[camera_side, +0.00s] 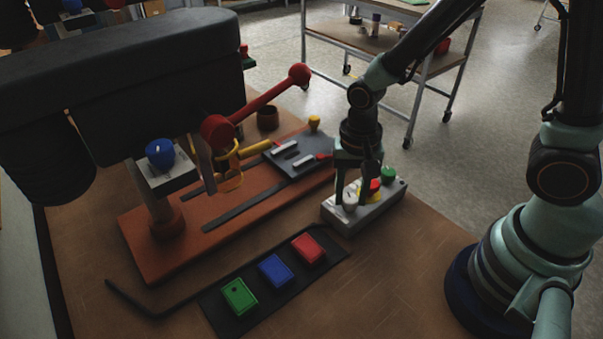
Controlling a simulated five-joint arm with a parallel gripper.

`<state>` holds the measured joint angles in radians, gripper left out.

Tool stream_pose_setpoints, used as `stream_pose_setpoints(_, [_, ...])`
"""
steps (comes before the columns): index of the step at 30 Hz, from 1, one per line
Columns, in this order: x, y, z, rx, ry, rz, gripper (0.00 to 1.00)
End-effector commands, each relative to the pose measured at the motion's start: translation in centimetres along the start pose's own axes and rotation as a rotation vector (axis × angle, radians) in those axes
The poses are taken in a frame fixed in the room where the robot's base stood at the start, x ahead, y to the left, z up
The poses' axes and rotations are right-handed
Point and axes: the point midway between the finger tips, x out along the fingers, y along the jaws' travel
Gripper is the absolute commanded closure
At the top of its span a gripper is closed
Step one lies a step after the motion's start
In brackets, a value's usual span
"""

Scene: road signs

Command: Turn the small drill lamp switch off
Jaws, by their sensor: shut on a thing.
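A grey switch box (372,213) stands on the brown bench to the right of the drill press. On it are a white knob (350,199) at the left end, a red button (375,185) with yellow around it, and a green button (388,174) at the right end. My gripper (352,203) points down over the left end of the box. Its fingers are shut on the white knob and partly hide it. No label shows which control is the lamp switch, and I cannot make out the knob's setting.
The drill press, with an orange base (150,262) and red lever (265,98), fills the left. A grey vise (300,155) sits on the base. Green, blue and red blocks (307,248) lie on a dark mat in front. Bare bench lies at front right.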

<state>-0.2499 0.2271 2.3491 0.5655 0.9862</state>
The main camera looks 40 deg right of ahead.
Motion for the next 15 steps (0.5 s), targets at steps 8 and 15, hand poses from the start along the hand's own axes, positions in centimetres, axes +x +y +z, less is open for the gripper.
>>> stream_pose_setpoints(8, [-0.09, -0.01, -0.03, 0.06, 0.0, 0.0, 1.0])
stream_pose_setpoints(15, [-0.08, -0.01, -0.04, 0.067, 0.0, 0.0, 1.0])
